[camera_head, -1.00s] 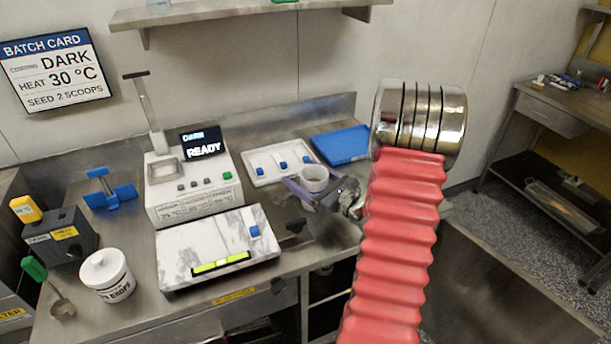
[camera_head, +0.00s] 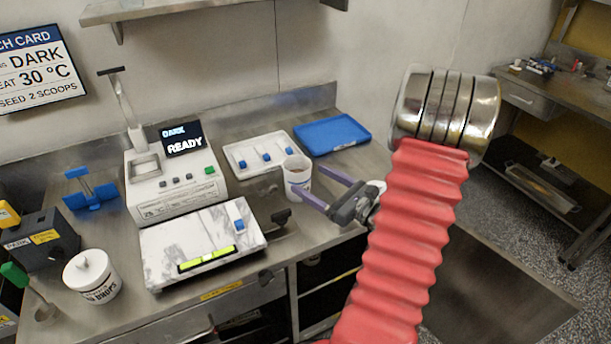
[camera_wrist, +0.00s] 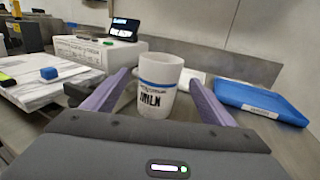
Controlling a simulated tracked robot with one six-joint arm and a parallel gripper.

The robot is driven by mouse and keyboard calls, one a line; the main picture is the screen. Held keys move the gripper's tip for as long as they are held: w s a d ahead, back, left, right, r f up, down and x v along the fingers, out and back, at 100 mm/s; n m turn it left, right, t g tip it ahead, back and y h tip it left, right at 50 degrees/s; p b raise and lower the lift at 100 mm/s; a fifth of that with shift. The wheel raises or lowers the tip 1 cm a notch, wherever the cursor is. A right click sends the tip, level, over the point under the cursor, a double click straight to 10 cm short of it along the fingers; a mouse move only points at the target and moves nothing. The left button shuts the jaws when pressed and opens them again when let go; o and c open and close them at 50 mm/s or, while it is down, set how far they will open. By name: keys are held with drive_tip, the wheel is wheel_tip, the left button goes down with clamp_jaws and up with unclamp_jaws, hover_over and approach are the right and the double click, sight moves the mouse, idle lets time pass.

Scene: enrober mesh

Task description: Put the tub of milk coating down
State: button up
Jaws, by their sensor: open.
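The tub of milk coating (camera_head: 297,174) is a white tub with a blue band and brown contents. It stands upright on the steel bench, right of the READY machine and in front of the white tray. It also shows in the wrist view (camera_wrist: 158,88), with dark lettering partly readable as milk. My gripper (camera_head: 317,187) is open, its purple fingers pointing at the tub from the right. In the wrist view the fingers (camera_wrist: 158,95) lie on either side of the tub's near space, with gaps to it. Whether the fingertips still reach beside the tub is hard to tell.
A white tray with blue pieces (camera_head: 232,165) and a blue tray (camera_head: 352,131) lie behind the tub. The white machine (camera_head: 150,199) and marble slab (camera_head: 170,243) are to the left. A dark handle (camera_head: 281,219) sticks out near the slab. A lidded drops tub (camera_head: 78,292) stands front left.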

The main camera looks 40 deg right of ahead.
drive_tip(key=shift+s+d, duration=0.1)
drive_tip(key=shift+s, duration=0.85)
drive_tip(key=shift+s, duration=0.1)
